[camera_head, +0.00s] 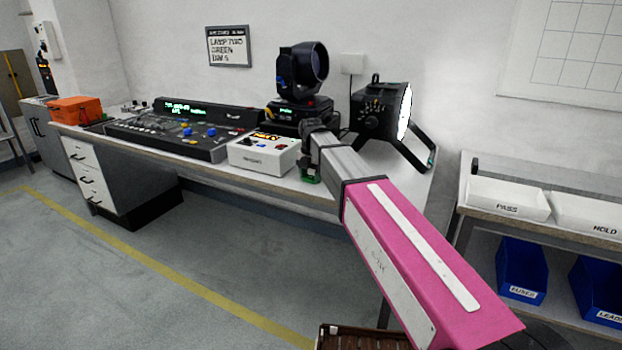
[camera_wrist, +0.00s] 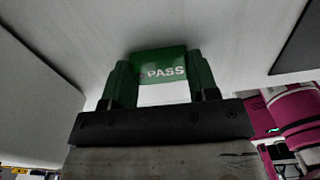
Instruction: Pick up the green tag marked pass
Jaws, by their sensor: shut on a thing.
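The green tag (camera_wrist: 162,65) has white PASS lettering and shows in the wrist view between the two green fingers. My gripper (camera_wrist: 161,78) is shut on it, one finger at each side. In the head view my gripper (camera_head: 310,172) is over the desk, beside the white control box, partly hidden by my own arm. The tag cannot be told apart from the green fingers there. Whether it touches the desk is unclear.
The desk (camera_head: 205,163) carries a lighting console (camera_head: 180,130), a white control box (camera_head: 264,153), a moving-head lamp (camera_head: 302,75) and a par can (camera_head: 380,112) close to my arm. At right, a shelf holds trays marked PASS (camera_head: 507,208) and HOLD (camera_head: 604,228), with blue bins below.

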